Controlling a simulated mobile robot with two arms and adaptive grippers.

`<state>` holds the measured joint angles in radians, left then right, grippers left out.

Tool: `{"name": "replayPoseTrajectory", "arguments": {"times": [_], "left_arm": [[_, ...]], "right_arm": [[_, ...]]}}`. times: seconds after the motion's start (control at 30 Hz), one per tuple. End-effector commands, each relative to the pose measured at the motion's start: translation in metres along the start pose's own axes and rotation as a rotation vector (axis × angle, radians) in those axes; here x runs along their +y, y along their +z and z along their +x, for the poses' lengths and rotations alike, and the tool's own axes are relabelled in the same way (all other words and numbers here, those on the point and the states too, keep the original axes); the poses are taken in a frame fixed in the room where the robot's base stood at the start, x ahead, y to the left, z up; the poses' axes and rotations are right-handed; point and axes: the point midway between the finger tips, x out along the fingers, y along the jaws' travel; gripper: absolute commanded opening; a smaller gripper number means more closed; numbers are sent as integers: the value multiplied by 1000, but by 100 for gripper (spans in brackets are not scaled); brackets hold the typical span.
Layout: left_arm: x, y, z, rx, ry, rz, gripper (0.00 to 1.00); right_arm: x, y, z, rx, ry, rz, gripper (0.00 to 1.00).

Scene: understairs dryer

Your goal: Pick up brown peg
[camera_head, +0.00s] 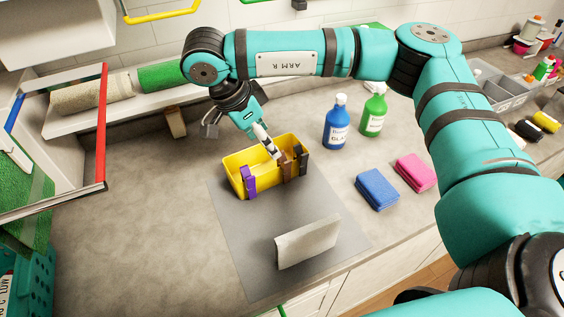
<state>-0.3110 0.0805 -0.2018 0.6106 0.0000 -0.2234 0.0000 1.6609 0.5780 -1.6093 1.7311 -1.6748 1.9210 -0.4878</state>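A yellow bin (259,187) stands on a grey mat on the counter. A brown peg (285,168) sits upright at the bin's front wall, right of its middle. A purple peg (248,182) is at the front left, and a black peg (301,163) is at the right end beside the brown one. My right gripper (275,152) reaches down from above, its tips over the bin just left of and above the brown peg. Whether its fingers are open or touch the peg is too small to tell. My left gripper is not in view.
A light grey block or plate (308,242) stands on the mat (245,262) in front. A red-edged shelf (101,140) stands left.

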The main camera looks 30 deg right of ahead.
Motion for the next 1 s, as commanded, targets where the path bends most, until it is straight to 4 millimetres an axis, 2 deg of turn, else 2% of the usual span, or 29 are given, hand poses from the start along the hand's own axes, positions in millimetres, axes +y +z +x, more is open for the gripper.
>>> {"name": "replayPoseTrajectory", "arguments": {"times": [0.03, 0.17, 0.3, 0.53, 0.7, 0.8, 1.0], "left_arm": [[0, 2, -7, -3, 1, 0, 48], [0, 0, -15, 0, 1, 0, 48], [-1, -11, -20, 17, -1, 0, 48], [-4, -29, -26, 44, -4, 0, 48], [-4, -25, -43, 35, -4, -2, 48], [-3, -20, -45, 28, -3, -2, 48], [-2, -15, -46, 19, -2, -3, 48]], "right_arm": [[1, -2, 10, 0, 5, 0, 64], [1, -1, 37, 0, 4, 0, 64], [0, -1, 59, -1, 2, 0, 64], [0, -1, 74, 0, 1, 0, 64], [2, -5, 98, 2, 4, -1, 64], [2, -4, 113, 1, 2, 1, 64], [1, -2, 123, -1, 0, 0, 64]]}}
